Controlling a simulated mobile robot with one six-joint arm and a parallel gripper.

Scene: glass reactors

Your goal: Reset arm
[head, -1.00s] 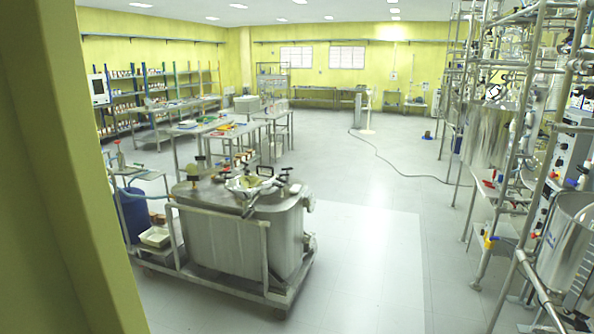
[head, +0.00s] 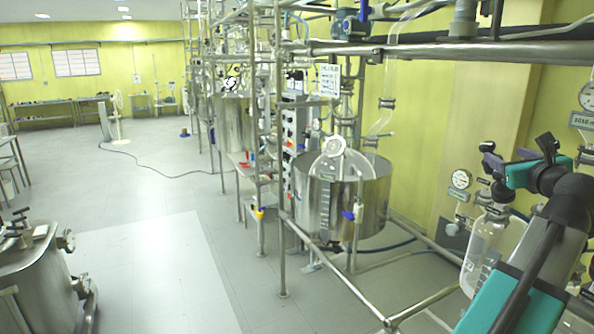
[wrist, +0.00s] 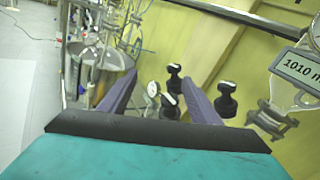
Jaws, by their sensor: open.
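My arm comes in from the lower right of the head view, with my gripper (head: 508,161) raised in front of the yellow wall. In the wrist view my gripper (wrist: 160,88) shows two purple fingers spread apart. It is open, and I see nothing held between them. Black knob-like parts (wrist: 173,77) show between and beside the fingers; I cannot tell what they belong to or how close they are.
A clear glass vessel (head: 490,240) stands just left of my arm, with a round gauge (head: 461,179) near it. A steel reactor tank (head: 335,205) stands in a pipe frame. A steel vessel (head: 38,275) is at lower left. The floor (head: 150,240) between is clear.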

